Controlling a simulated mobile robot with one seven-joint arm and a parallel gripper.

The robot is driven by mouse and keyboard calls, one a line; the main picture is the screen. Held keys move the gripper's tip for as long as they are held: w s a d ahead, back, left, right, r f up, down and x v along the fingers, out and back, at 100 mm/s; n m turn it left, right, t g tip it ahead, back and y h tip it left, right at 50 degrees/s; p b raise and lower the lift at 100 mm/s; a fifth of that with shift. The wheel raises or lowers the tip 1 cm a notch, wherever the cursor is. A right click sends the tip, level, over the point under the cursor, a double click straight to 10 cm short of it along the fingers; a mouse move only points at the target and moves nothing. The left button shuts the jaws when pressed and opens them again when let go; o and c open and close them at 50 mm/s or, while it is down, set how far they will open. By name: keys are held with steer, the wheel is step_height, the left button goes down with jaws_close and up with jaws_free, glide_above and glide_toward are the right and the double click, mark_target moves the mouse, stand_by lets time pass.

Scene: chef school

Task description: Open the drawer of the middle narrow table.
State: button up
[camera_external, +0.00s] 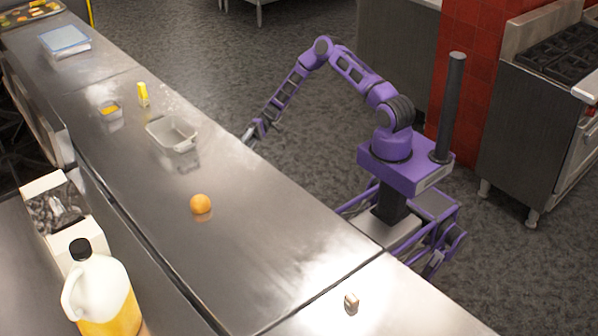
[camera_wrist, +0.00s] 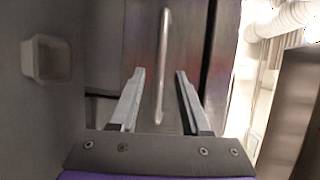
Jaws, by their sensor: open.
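The narrow steel table (camera_external: 250,250) runs diagonally through the external view; its drawer side faces away from that camera. In the wrist view the drawer front (camera_wrist: 190,40) is a brownish metal panel. A long bar handle (camera_wrist: 164,50) stands out from it and looks upright in this turned picture. My gripper (camera_wrist: 160,74) is open, with one finger on each side of the handle in the picture. Whether the fingers reach around the handle or touch it, I cannot tell. In the external view my gripper (camera_external: 250,134) is at the table's far edge, its tips partly hidden.
On the tabletop are a grey container (camera_external: 172,134), which also shows in the wrist view (camera_wrist: 46,59), an orange (camera_external: 201,204), a yellow item (camera_external: 143,94) and a small box (camera_external: 110,111). A stove (camera_external: 530,110) stands at right. Open floor (camera_external: 290,160) lies beside the table.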

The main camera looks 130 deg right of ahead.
steer(key=shift+x, duration=2.3)
steer(key=shift+c, duration=0.2)
jaws_close()
steer(key=shift+s, duration=0.1)
